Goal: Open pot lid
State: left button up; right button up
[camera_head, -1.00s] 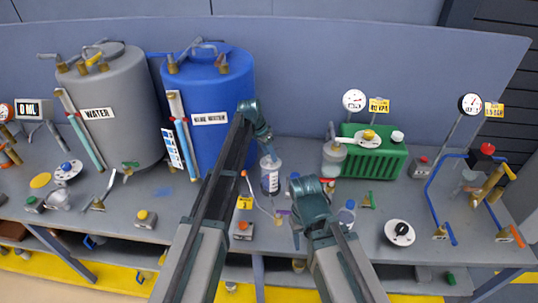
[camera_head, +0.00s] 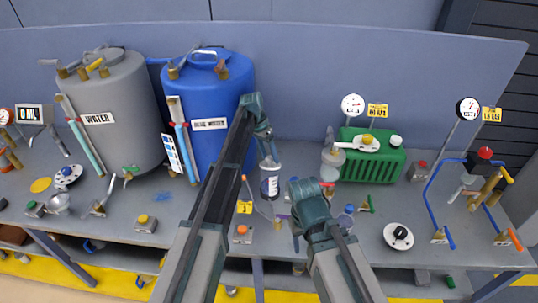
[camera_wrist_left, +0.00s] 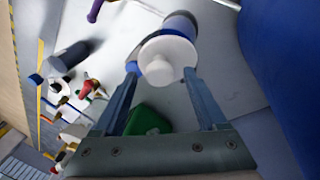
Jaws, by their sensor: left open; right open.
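The likely pot is a clear container with a white label (camera_head: 270,184), upright on the bench in the head view. The left wrist view shows a white round lid with a knob (camera_wrist_left: 168,58) on top of a blue-tinted body. My left gripper (camera_head: 265,148) is just above this container. Its open fingers (camera_wrist_left: 160,70) lie on either side of the lid; whether they touch it I cannot tell. My right gripper (camera_head: 303,212) is open, lower and to the right of the container. Its fingertips are mostly hidden.
A blue tank (camera_head: 208,105) stands close left of my left gripper, with a grey water tank (camera_head: 110,110) beyond. A green ribbed box (camera_head: 370,160) stands to the right. A white dial (camera_head: 398,236) is at right.

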pick_arm(q)
jog(key=shift+r, duration=0.1)
pick_arm(e)
jog(key=shift+r, duration=0.1)
pick_arm(q)
jog(key=p+v, duration=1.3)
jog(key=shift+a+r, duration=0.2)
jog(key=shift+r, duration=0.1)
pick_arm(e)
notch_tip(320, 180, up, 13)
